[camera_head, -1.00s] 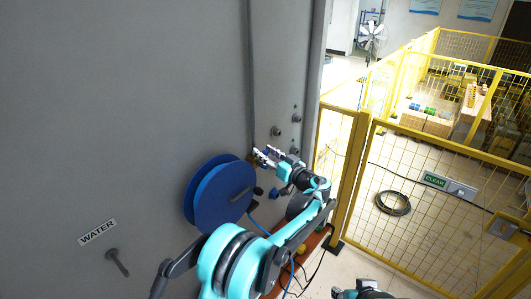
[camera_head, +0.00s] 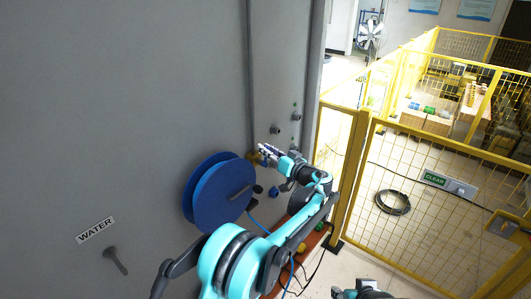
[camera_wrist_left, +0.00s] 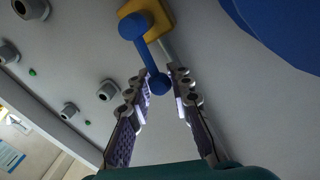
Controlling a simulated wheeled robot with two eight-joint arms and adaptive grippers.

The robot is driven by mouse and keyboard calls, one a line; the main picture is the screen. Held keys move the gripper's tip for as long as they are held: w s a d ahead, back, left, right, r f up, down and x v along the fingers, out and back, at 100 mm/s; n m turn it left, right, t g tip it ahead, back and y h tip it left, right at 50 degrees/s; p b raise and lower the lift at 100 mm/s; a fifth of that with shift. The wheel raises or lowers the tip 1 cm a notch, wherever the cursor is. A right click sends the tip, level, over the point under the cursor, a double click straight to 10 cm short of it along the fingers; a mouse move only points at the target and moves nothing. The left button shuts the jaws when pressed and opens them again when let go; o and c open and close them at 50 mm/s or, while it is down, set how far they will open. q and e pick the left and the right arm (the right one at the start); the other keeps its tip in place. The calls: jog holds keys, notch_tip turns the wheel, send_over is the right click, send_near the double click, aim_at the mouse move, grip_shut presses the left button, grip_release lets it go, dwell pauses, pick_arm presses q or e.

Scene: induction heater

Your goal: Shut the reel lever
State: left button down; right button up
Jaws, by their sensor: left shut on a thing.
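The blue reel lever (camera_wrist_left: 149,60) runs from a round blue pivot on a yellow mount (camera_wrist_left: 155,12) on the grey wall to a ball-shaped end. My left gripper (camera_wrist_left: 160,80) is shut on the lever's ball end, with a finger on each side of it. In the head view, my left gripper (camera_head: 267,153) is against the wall, just right of the blue reel (camera_head: 224,193). The lever is mostly hidden there, but the yellow mount (camera_head: 252,158) shows beside the fingers. Part of my right gripper (camera_head: 362,290) shows at the bottom edge; its jaws are unclear.
Grey knobs (camera_head: 275,130) stick out of the wall near my left gripper. A WATER label (camera_head: 96,230) and a grey handle (camera_head: 116,261) are at the lower left. A yellow mesh fence (camera_head: 440,190) stands at the right, with a cable coil (camera_head: 393,202) behind it.

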pick_arm(q)
jog(key=w+d+f+m+g+b, duration=0.2)
jog(key=f+m, duration=0.4)
jog(key=m, duration=0.8)
jog(key=shift+w+d+g+y+b, duration=0.45)
jog(key=shift+w+g, duration=0.35)
jog(key=shift+w, duration=0.3)
jog(key=shift+f, duration=0.1)
jog(key=c, duration=1.3)
grip_release()
jog(key=shift+d, duration=0.1)
jog(key=shift+c, duration=0.2)
jog(key=v, duration=1.2)
